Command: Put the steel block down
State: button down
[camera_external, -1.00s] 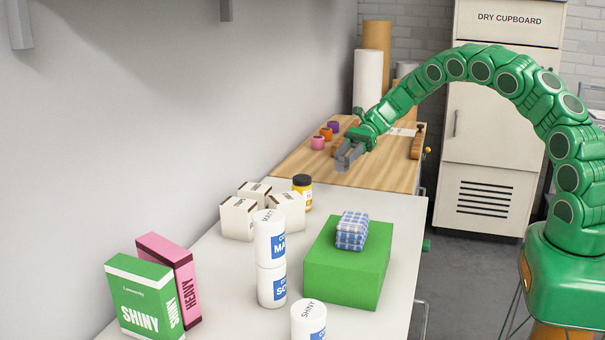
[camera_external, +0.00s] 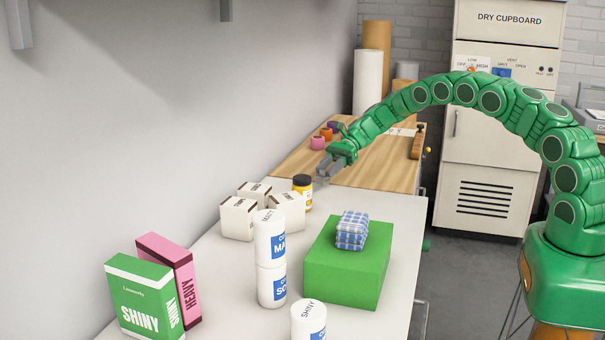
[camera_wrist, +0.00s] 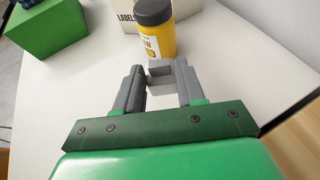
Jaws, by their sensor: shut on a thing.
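The steel block (camera_wrist: 160,72) is a small grey piece between the fingertips of my gripper (camera_wrist: 158,88) in the wrist view. My gripper is shut on it. In the external view my gripper (camera_external: 326,170) hangs over the far end of the white table (camera_external: 395,215), just behind and right of a yellow jar with a dark lid (camera_external: 302,192). In that view I cannot tell the block from the grey fingers. The same yellow jar (camera_wrist: 156,38) stands close beyond the fingertips in the wrist view. I cannot tell whether the block touches the table.
White cartons (camera_external: 238,218) stand left of the jar. White cans (camera_external: 270,285) and a green block (camera_external: 345,272) bearing a checked cloth (camera_external: 352,230) are nearer. A wooden bench (camera_external: 375,170) adjoins behind, with small coloured rolls (camera_external: 318,143). White table right of the jar is clear.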

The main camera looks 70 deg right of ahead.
jog(key=shift+w+f, duration=0.2)
jog(key=shift+w+d+f, duration=0.15)
jog(key=shift+w+f, duration=0.1)
jog(key=shift+f, duration=1.5)
jog(key=shift+f, duration=0.15)
jog(key=c, duration=0.7)
grip_release()
